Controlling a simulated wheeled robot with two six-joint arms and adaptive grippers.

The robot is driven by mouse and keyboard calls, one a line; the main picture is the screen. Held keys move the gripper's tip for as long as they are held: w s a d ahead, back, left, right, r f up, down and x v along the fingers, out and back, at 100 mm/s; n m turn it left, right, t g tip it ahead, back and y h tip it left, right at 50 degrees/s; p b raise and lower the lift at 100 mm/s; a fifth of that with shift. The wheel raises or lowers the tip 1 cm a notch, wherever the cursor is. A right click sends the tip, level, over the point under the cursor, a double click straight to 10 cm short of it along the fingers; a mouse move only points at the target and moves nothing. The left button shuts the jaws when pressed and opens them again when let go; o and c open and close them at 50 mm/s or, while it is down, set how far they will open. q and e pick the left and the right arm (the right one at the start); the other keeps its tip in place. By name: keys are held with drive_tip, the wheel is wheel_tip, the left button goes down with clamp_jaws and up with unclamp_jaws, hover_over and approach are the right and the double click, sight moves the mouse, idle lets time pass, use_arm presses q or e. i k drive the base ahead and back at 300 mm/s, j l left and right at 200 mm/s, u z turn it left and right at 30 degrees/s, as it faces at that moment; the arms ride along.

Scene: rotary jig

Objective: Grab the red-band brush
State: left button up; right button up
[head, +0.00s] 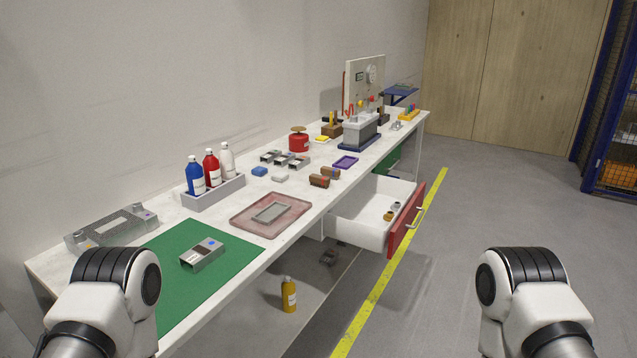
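Two small brown block-like things, which look like brushes, lie close together near the front edge of the bench, above the open drawer. The nearer one (319,181) shows reddish and greenish tones. The farther one (331,172) is partly behind it and also looks reddish-brown. They are too small for me to tell which has the red band. Parts of my two arms show at the lower left and lower right, far from both. Neither gripper is in view.
The white bench (205,225) runs away along the wall. A drawer (367,235) with a red front stands open into the room. A bottle rack (213,193), pink tray (243,228) and green mat (170,292) are nearer. A yellow bottle (289,295) stands below. The right floor is clear.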

sight(317, 180)
drive_tip(key=i+l+u, duration=0.15)
drive_tip(key=i+l, duration=0.35)
drive_tip(key=i+l+u, duration=0.15)
drive_tip(key=i+l, duration=0.3)
drive_tip(key=l, duration=0.15)
